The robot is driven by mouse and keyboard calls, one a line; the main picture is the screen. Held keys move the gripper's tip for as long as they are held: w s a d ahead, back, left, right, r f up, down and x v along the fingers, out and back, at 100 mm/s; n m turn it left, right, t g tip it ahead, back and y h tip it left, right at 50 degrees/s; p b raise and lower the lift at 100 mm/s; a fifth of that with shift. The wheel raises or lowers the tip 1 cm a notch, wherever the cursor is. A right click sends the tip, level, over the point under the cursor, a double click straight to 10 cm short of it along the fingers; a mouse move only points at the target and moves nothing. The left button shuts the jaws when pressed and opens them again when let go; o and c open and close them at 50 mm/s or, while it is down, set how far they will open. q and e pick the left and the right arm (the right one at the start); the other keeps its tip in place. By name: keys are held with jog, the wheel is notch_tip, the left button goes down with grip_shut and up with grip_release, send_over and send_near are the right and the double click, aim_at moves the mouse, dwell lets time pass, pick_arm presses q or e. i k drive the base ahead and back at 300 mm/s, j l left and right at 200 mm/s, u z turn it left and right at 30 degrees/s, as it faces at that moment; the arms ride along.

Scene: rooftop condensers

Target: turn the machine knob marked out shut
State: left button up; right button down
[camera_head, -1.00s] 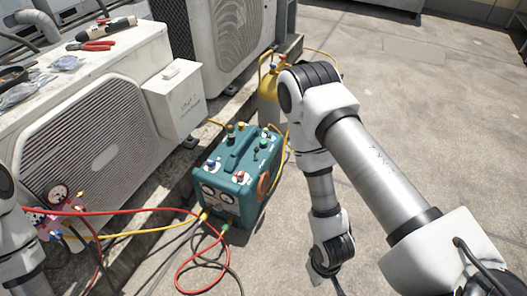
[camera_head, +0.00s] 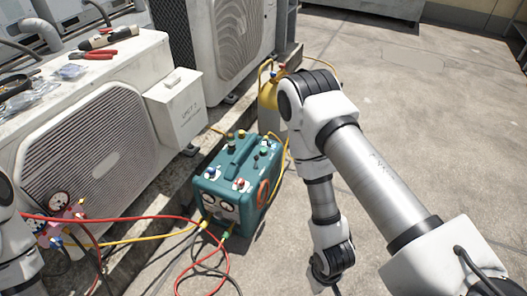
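The teal machine (camera_head: 232,208) stands on the concrete in the middle of the view. Its top carries a handle and several small knobs, among them a blue knob (camera_head: 211,172), a red knob (camera_head: 240,184) and a green knob (camera_head: 264,150). The markings are too small to read, so I cannot tell which knob is marked out. My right gripper (camera_head: 325,277) hangs at the bottom edge, right of the machine and apart from it; its fingers are dark and partly cut off. My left arm shows at the left edge, with its gripper out of view.
A white condenser (camera_head: 100,150) with tools on top stands at the left. A gauge manifold (camera_head: 62,218) and red and yellow hoses (camera_head: 140,218) lie near my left arm and run to the machine. A yellow cylinder (camera_head: 268,92) stands behind. Concrete at the right is clear.

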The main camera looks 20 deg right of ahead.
aim_at(240, 182)
jog(key=i+l+z, duration=0.15)
jog(key=z, duration=0.35)
jog(key=i+z, duration=0.5)
jog(key=k+l, duration=0.05)
jog(key=k, duration=0.05)
